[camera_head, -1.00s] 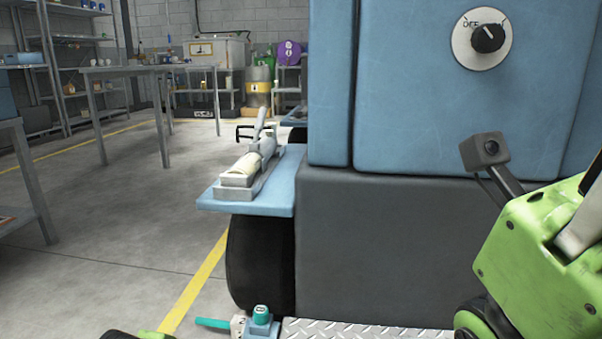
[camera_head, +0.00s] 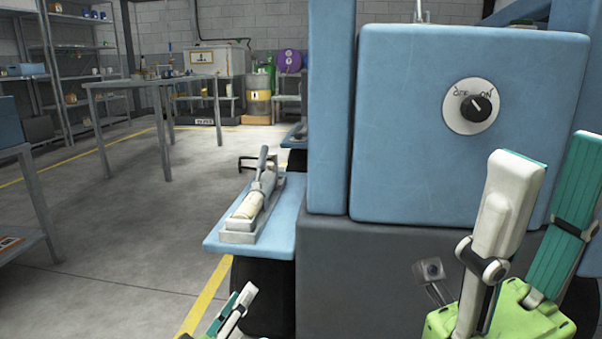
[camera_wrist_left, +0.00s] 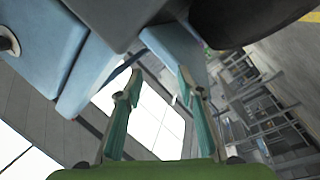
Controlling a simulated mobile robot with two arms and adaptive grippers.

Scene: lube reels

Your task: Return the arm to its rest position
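My right gripper (camera_head: 555,162) stands at the lower right of the head view with its white and teal fingers pointing up and spread apart. Nothing is between them. They are in front of the blue machine (camera_head: 400,150), below and to the right of its round dial (camera_head: 471,106) marked OFF and ON. My left gripper (camera_head: 238,300) shows only in part at the bottom edge, below the blue side shelf. In the left wrist view its two fingers (camera_wrist_left: 155,85) are apart with no object between them.
A blue side shelf (camera_head: 280,225) carries a grey and cream tool (camera_head: 252,205). A yellow floor line (camera_head: 207,300) runs beside the machine. Metal tables (camera_head: 150,82) and shelving (camera_head: 85,60) stand at the left and back. The floor between them is open.

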